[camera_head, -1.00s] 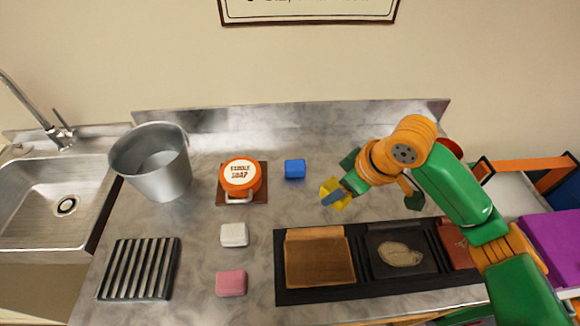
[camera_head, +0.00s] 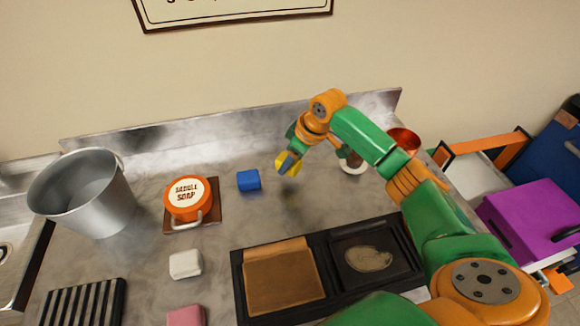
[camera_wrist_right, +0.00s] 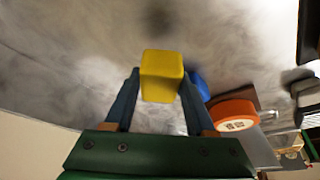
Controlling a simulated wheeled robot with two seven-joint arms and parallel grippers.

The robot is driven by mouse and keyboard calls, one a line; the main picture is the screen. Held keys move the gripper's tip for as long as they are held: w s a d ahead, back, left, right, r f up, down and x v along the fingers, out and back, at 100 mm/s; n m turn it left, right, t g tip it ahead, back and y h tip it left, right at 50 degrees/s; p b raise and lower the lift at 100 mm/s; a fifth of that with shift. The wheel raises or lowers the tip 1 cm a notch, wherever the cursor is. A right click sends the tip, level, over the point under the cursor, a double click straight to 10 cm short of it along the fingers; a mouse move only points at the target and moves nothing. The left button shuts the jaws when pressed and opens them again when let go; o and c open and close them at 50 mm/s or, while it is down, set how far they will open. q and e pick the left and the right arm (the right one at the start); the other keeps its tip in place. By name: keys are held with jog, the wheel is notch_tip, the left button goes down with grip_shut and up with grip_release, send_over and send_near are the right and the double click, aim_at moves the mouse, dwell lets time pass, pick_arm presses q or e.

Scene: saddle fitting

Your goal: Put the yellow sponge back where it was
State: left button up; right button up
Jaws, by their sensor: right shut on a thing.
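The yellow sponge (camera_head: 286,162) is between the fingers of my right gripper (camera_head: 288,164), above the grey marbled counter (camera_head: 210,285), with a dark shadow below it. In the right wrist view the sponge (camera_wrist_right: 162,76) sits between the two blue fingertips (camera_wrist_right: 160,88), which are shut on it. The blue sponge (camera_head: 248,180) lies on the counter just left of the held sponge in the head view, and partly behind it in the wrist view (camera_wrist_right: 199,84). A white sponge (camera_head: 185,264) and a pink sponge (camera_head: 186,316) lie nearer the front. My left gripper is not in view.
The saddle soap tin (camera_head: 187,198) stands on a brown square, right of a metal bucket (camera_head: 82,192). A black tray (camera_head: 328,262) lies at the front and a ribbed rack (camera_head: 84,302) at front left. A red bowl (camera_head: 404,138) stands behind my right arm. Counter between blue sponge and tray is clear.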

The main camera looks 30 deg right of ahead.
aim_at(291, 168)
jog(key=shift+w+d+f+p, duration=0.1)
jog(key=shift+w+f+p, duration=0.1)
jog(key=shift+f, duration=0.9)
jog(key=shift+w+d+f+p, duration=0.1)
jog(key=shift+f+p, duration=0.05)
jog(key=shift+f, duration=0.95)
jog(key=o, duration=1.3)
jog(key=shift+r, duration=0.3)
jog(key=v, duration=1.1)
jog(key=shift+s+r, duration=0.15)
jog(key=shift+r, duration=0.25)
jog(key=shift+d, duration=0.1)
